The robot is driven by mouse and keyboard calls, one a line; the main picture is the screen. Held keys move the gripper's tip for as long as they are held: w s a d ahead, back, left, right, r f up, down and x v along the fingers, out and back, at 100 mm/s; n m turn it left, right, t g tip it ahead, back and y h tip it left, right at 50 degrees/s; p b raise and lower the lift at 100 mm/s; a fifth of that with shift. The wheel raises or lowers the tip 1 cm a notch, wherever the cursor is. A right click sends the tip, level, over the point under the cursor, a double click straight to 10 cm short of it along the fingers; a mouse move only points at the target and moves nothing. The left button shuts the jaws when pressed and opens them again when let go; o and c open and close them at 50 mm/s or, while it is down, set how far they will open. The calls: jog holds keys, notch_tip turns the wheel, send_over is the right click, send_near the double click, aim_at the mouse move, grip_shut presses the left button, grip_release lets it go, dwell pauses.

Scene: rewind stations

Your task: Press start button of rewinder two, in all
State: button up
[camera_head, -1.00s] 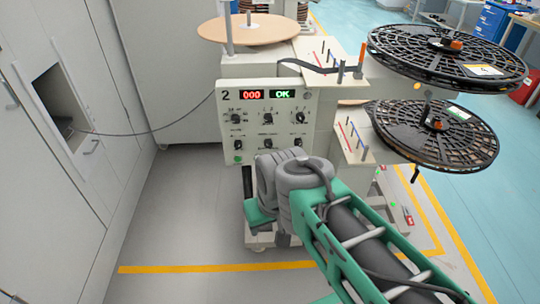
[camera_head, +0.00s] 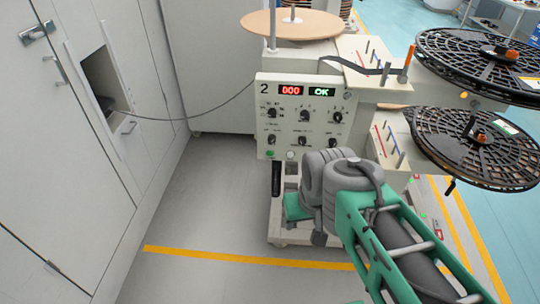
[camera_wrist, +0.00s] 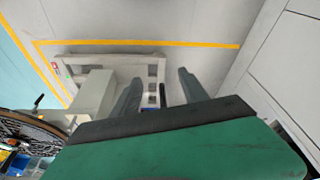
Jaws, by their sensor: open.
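Rewinder two's panel (camera_head: 303,115) is a white plate marked 2, with a red 000 display (camera_head: 291,91) and a green OK display (camera_head: 322,91). A small green button (camera_head: 270,154) sits at its lower left corner, with a pale button (camera_head: 290,155) beside it. I cannot read their labels. My gripper shows in the wrist view (camera_wrist: 158,88) with its two grey fingers apart and nothing between them. In the head view my wrist is below and in front of the panel, apart from the green button. The fingers are mostly hidden there.
Two black reels (camera_head: 480,62) stick out at the right of the machine. A wooden disc (camera_head: 300,24) is on top. A dark cable (camera_head: 190,117) runs left to an opening in the grey cabinet (camera_head: 105,80). Bare floor (camera_head: 215,205) with a yellow line lies left of the machine.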

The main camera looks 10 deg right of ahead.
grip_shut()
dwell(0.3)
dwell(1.2)
